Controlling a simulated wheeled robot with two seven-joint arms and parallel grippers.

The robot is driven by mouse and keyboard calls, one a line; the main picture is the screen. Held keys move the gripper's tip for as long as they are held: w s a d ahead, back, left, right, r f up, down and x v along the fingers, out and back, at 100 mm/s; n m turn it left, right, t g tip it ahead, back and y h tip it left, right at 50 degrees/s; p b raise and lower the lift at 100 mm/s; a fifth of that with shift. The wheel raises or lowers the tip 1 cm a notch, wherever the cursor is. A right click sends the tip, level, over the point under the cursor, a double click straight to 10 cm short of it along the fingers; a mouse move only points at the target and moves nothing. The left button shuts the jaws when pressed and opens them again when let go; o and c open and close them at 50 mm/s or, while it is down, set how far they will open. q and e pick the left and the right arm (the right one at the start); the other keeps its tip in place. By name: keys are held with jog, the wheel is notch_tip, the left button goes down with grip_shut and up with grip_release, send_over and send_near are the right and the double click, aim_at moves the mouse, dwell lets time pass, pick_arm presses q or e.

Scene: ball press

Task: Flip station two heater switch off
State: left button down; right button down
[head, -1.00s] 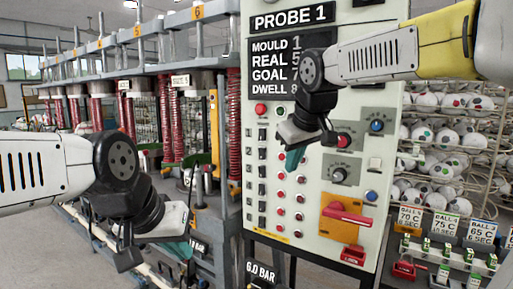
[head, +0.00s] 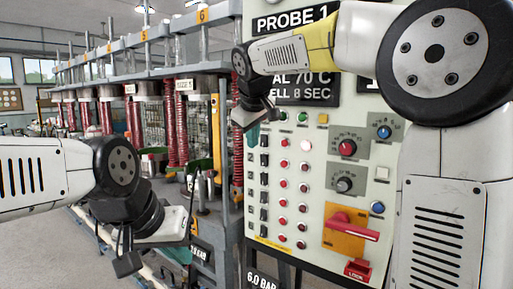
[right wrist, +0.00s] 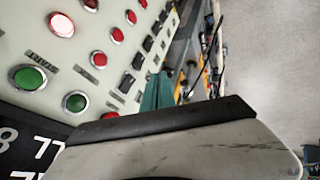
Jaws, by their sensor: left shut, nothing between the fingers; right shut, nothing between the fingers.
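The control panel (head: 330,195) carries a column of black rocker switches along its left side. The second switch from the top (head: 264,160) shows in the head view; its up or down state is too small to tell. My right gripper (head: 253,136) is shut and empty, its teal fingertips pointing down near the top of this column and partly covering it. In the right wrist view its teal fingers (right wrist: 158,92) are near the black switches (right wrist: 127,83); contact cannot be told. My left gripper (head: 182,252) is shut and empty, low at the left, away from the panel.
Red buttons (head: 283,183) and a bright lit lamp (head: 306,145) are right of the switches. A red handle (head: 352,228) on an orange plate sticks out lower right. The press row (head: 160,70) with red springs stands left of the panel.

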aim_at(261, 155)
jog(key=w+f, duration=0.2)
jog(key=w, duration=0.1)
jog(key=w+d+f, duration=0.1)
jog(key=w+f, duration=0.1)
jog(key=w, duration=0.1)
jog(key=w+d+f, duration=0.1)
jog(key=w+f, duration=0.1)
jog(key=w, duration=0.1)
jog(key=shift+f, duration=0.35)
jog(key=shift+w+d+r, duration=0.15)
jog(key=shift+w+d, duration=0.05)
jog(key=shift+r, duration=0.15)
jog(key=shift+r, duration=0.65)
